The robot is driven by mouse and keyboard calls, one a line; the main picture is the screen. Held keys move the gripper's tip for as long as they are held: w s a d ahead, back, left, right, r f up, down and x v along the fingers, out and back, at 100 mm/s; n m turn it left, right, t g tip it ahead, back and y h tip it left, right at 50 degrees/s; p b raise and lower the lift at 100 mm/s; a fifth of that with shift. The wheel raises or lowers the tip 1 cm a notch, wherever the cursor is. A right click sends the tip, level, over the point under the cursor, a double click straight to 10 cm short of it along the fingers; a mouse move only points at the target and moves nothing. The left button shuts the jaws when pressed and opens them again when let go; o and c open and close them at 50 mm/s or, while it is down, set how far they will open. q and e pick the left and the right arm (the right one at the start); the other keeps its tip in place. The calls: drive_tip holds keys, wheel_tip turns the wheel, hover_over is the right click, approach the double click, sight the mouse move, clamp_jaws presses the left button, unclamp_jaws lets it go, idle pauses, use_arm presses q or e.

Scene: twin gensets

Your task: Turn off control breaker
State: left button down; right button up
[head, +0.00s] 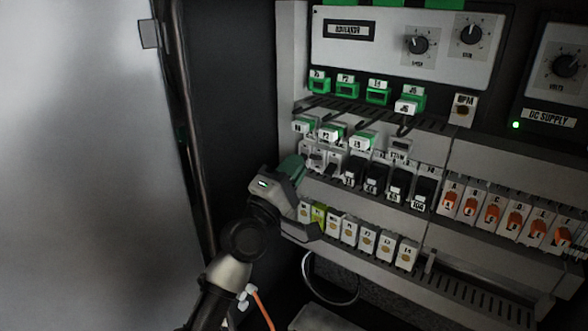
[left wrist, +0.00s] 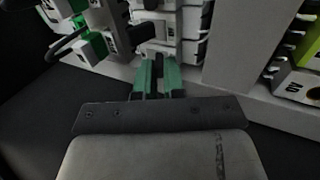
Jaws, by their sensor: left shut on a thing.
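My left gripper (head: 298,164) has green fingers and reaches the left end of the middle row of the panel. In the left wrist view its fingertips (left wrist: 159,62) are close together against a white breaker (left wrist: 168,32), with only a narrow dark gap between them. The part they grip is hidden between the fingers. White breakers (head: 331,162) with dark levers sit beside the gripper in the head view. Their small labels are too blurred to tell which is the control breaker. My right gripper is not in view.
Black breakers (head: 397,187) and orange-marked switches (head: 492,216) continue the row to the right. White terminal modules (head: 367,238) line the rail below. Green connectors (head: 377,94) sit above. A grey cabinet door (head: 80,170) stands at the left.

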use_arm(q)
drive_tip(key=c, duration=1.2)
unclamp_jaws()
drive_tip(key=v, duration=1.1)
drive_tip(key=shift+b, duration=0.4)
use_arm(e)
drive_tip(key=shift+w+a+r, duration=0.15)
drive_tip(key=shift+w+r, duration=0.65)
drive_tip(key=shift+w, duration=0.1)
use_arm(q)
drive_tip(key=shift+w, duration=0.1)
